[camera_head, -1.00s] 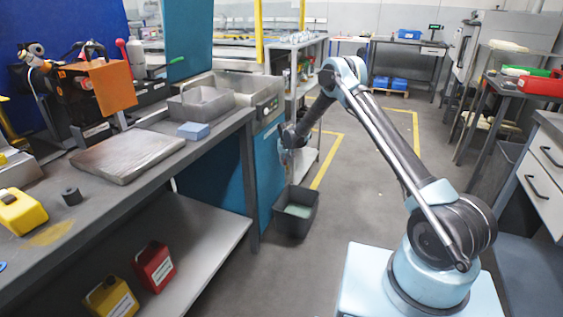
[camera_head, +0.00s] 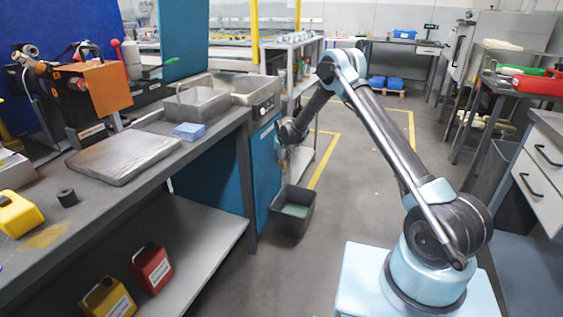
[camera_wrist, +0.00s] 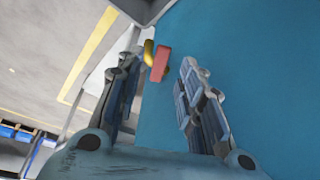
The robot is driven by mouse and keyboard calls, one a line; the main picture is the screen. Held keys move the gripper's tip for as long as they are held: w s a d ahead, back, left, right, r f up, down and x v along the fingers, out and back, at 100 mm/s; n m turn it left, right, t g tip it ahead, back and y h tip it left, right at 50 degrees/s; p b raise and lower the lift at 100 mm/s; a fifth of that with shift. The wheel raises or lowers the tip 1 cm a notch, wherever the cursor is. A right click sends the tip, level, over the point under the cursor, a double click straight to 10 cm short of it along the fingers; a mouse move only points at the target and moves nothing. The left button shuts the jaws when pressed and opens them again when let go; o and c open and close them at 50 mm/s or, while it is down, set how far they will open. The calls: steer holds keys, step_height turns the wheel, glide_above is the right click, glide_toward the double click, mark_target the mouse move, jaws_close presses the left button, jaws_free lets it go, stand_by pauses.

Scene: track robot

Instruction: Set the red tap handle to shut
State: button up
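The red tap handle (camera_wrist: 160,64) shows in the wrist view as a short red bar in front of a teal panel (camera_wrist: 235,70). A small yellow part (camera_wrist: 149,53) sits right beside its left edge. My gripper (camera_wrist: 161,78) is open, with one finger on each side of the picture. The handle appears between the fingertips and a little beyond them, with no clear contact. In the head view my gripper (camera_head: 280,142) is beside the teal cabinet (camera_head: 262,170) under the sink, and the handle cannot be made out there.
A dark bin (camera_head: 292,212) with greenish content stands on the floor below my gripper. A steel sink (camera_head: 248,86) is above the cabinet. The workbench (camera_head: 115,205) runs along the left. The aisle floor (camera_head: 365,150) to the right is clear.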

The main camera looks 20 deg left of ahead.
steer(key=shift+v, duration=2.5)
